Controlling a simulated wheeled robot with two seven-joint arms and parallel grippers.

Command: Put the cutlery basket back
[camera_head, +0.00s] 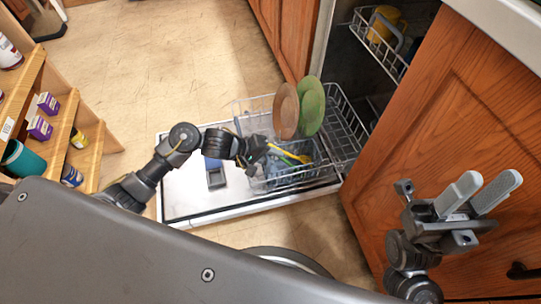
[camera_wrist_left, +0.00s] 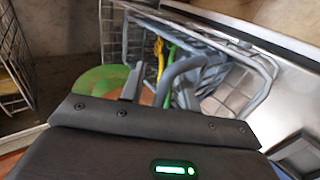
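The cutlery basket (camera_head: 297,172) is blue-grey and sits in the front of the pulled-out lower dishwasher rack. Yellow and green utensils (camera_head: 290,154) stick out of it. In the left wrist view the basket (camera_wrist_left: 225,85) shows with a curved grey handle (camera_wrist_left: 184,66). My left gripper (camera_head: 262,150) is at the basket's left side, close to the handle. Its fingers (camera_wrist_left: 160,90) look apart, with the handle near or between them; I cannot tell whether they touch. My right gripper (camera_head: 490,183) is open and empty, in front of the wooden cabinet at the right.
The lower rack (camera_head: 345,130) also holds a brown plate (camera_head: 286,111) and a green plate (camera_head: 311,106) behind the basket. The open dishwasher door (camera_head: 190,198) lies below. The upper rack (camera_head: 378,48) holds a yellow cup (camera_head: 384,22).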

